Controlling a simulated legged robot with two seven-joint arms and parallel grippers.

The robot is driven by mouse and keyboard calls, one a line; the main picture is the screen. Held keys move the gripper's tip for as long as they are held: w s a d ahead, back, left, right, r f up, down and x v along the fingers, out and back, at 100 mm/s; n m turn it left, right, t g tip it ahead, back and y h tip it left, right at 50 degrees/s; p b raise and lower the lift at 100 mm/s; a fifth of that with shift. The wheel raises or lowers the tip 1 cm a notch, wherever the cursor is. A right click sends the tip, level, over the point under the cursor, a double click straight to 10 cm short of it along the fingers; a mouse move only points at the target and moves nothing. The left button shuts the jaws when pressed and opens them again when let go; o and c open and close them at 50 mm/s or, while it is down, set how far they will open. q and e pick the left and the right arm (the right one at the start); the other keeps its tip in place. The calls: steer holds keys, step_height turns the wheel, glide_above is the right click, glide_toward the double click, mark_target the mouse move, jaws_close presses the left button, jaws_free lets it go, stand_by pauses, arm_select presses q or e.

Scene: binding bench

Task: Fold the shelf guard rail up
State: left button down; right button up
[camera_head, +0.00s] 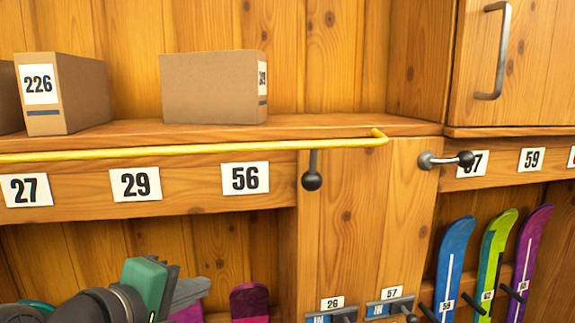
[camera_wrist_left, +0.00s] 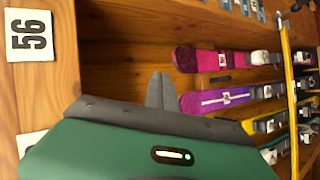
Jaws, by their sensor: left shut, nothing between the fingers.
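The yellow guard rail (camera_head: 200,151) runs along the front edge of the wooden shelf (camera_head: 130,132) in the head view, low at about board height. Its right end bends back toward the shelf beside the post. In the left wrist view a yellow bar (camera_wrist_left: 291,95), seemingly the rail, runs down the right side. My left gripper (camera_head: 190,291) is below the shelf board at the lower left, apart from the rail. Its grey fingers (camera_wrist_left: 160,90) are shut and empty in the wrist view. My right gripper is not in view.
Cardboard boxes (camera_head: 213,88) (camera_head: 75,92) stand on the shelf behind the rail. A dark ball knob (camera_head: 312,181) hangs under the rail, and another (camera_head: 465,159) sticks out at right. Skis (camera_head: 492,262) fill the lower right rack. A cabinet door (camera_head: 520,65) is at upper right.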

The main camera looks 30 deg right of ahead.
arm_select(q)
steer(key=s+d+r+h, duration=0.2)
steer(key=s+d+r, duration=0.1)
steer(key=r, duration=0.5)
steer(key=s+d+r+h+p, duration=0.1)
steer(key=s+r, duration=0.3)
steer(key=r, duration=0.5)
steer(key=shift+s+d+g+h, duration=0.3)
steer(key=shift+d+h, duration=0.5)
steer(key=shift+d, duration=0.1)
steer(key=p+x, duration=0.3)
steer(key=x, duration=0.6)
steer(key=shift+w+r, duration=0.15)
steer(key=shift+w+d, duration=0.2)
steer(key=shift+d, duration=0.35)
steer(key=shift+a, duration=0.15)
